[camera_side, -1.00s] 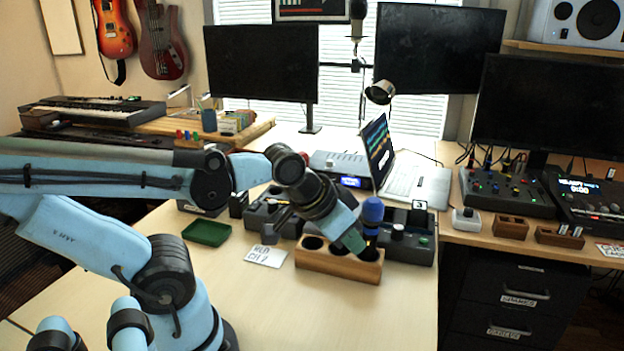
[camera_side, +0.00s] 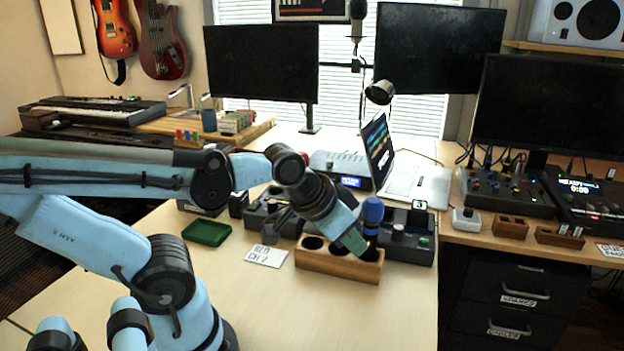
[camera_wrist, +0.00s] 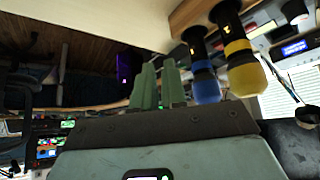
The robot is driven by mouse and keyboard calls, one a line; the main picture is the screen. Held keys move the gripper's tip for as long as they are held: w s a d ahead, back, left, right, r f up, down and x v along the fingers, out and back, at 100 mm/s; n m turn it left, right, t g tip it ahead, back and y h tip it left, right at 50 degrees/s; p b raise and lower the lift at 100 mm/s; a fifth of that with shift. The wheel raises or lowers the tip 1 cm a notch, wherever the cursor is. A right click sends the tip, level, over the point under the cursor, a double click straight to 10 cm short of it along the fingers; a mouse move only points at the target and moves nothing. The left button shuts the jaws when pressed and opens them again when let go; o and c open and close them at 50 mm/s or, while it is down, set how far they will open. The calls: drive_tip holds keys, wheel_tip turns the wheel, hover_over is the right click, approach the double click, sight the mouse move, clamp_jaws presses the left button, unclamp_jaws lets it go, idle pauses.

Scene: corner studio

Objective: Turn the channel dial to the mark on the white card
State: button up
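The white card (camera_side: 266,256) lies flat on the table, with handwriting that seems to read "RED CH 2". Dark boxes with controls stand behind it: one at the left (camera_side: 272,212) and one at the right (camera_side: 408,246), which has a pale knob (camera_side: 397,231) and a green button. I cannot tell which control is the channel dial. My gripper (camera_side: 353,240) points down over the wooden block, to the right of the card. In the wrist view my gripper's green fingers (camera_wrist: 159,85) stand close together with a thin gap and nothing visible between them.
The wooden block (camera_side: 336,266) has round holes. A blue-headed microphone (camera_side: 372,210) stands at it; the wrist view also shows a yellow-headed one (camera_wrist: 243,72). A green tray (camera_side: 206,233) lies left of the card. A laptop (camera_side: 415,186) stands behind. The front table is clear.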

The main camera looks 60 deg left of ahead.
drive_tip(key=shift+o, duration=1.2)
drive_tip(key=shift+r, duration=0.35)
drive_tip(key=o, duration=0.5)
wheel_tip(320, 180, up, 9)
drive_tip(key=shift+a+f+n, duration=0.15)
drive_tip(key=shift+a+n, duration=0.15)
drive_tip(key=shift+a, duration=0.1)
drive_tip(key=n+g+y, duration=0.5)
drive_tip(key=n+g, duration=0.2)
drive_tip(key=n, duration=1)
hover_over(273, 202)
drive_tip(key=d, duration=0.5)
wheel_tip(273, 202, down, 6)
drive_tip(key=x, duration=1.1)
drive_tip(key=shift+f, duration=0.25)
drive_tip(key=shift+h, duration=0.3)
clamp_jaws()
